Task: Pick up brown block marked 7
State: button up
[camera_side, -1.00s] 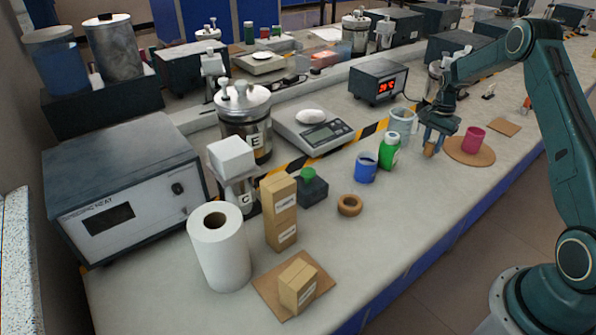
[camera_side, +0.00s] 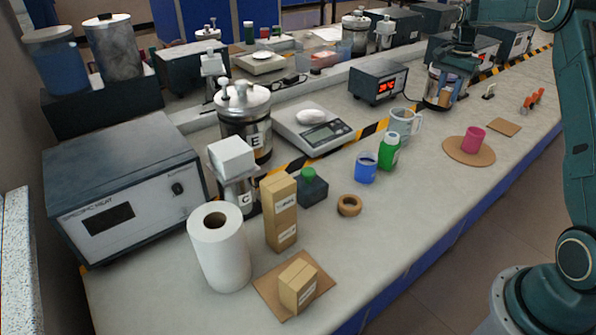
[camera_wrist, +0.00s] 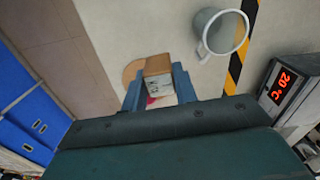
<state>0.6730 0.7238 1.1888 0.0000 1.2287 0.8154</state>
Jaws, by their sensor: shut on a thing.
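The brown block (camera_wrist: 158,66) is held between the two fingers of my gripper (camera_wrist: 158,86) in the wrist view. A pale label with dark print shows on one face; I cannot read a 7 on it. In the side view my gripper (camera_side: 450,80) is raised above the bench at the upper right, in front of a steel canister. The block is small and hard to make out there.
Beneath the block, a pink cup (camera_side: 473,138) stands on a round cork mat (camera_side: 455,153). A temperature display box (camera_side: 378,82) is behind. Stacked boxes (camera_side: 280,215) stand front left.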

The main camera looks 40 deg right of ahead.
jog(key=shift+r, duration=0.55)
